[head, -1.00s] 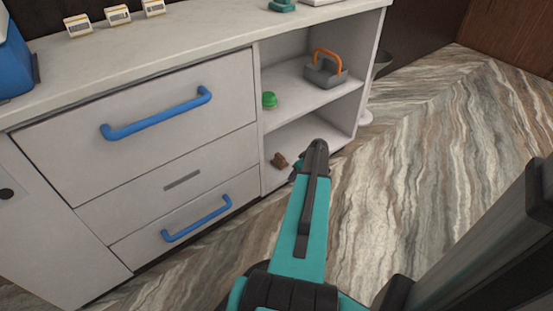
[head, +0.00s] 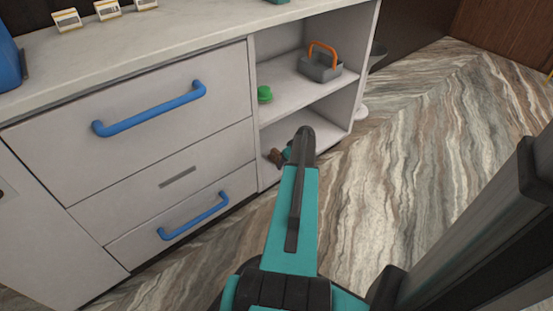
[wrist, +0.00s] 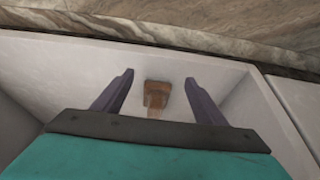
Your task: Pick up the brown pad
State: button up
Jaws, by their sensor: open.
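The brown pad (wrist: 157,95) lies on the white lower shelf, between my two fingers in the wrist view. It looks like a small brown block with a lighter brown part. In the head view the brown pad (head: 277,157) shows at the left of my arm's end, partly hidden by it. My gripper (wrist: 158,95) is open, with one dark purple finger on each side of the pad and a gap to each. I cannot tell how far above the shelf the fingers are. In the head view the fingers are mostly hidden behind my arm.
The open shelf unit has an upper shelf (head: 290,98) with a green round thing (head: 264,94) and a grey caddy (head: 321,68) with an orange handle. Drawers with blue handles (head: 150,109) stand to the left. Side walls of the lower compartment (wrist: 250,105) rise near my gripper.

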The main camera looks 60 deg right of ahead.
aim_at(277, 152)
jog(key=shift+w+d+b, duration=0.15)
jog(key=shift+w+d, duration=0.1)
jog(key=shift+w, duration=0.45)
jog(key=shift+w+d+b, duration=0.15)
jog(key=shift+w+d, duration=0.05)
jog(key=shift+w, duration=0.5)
jog(key=w, duration=0.1)
jog(key=w+d+b, duration=0.1)
jog(key=w+b, duration=0.1)
jog(key=w, duration=0.1)
jog(key=shift+w+d+f, duration=0.1)
jog(key=shift+d+f, duration=0.1)
jog(key=shift+d, duration=0.05)
jog(key=shift+w+f, duration=0.1)
jog(key=shift+w, duration=0.2)
jog(key=shift+w+f+b, duration=0.1)
jog(key=shift+f+b, duration=0.2)
jog(key=shift+b, duration=0.1)
jog(key=c, duration=1.1)
jog(key=shift+r, duration=0.15)
jog(key=shift+c, duration=0.2)
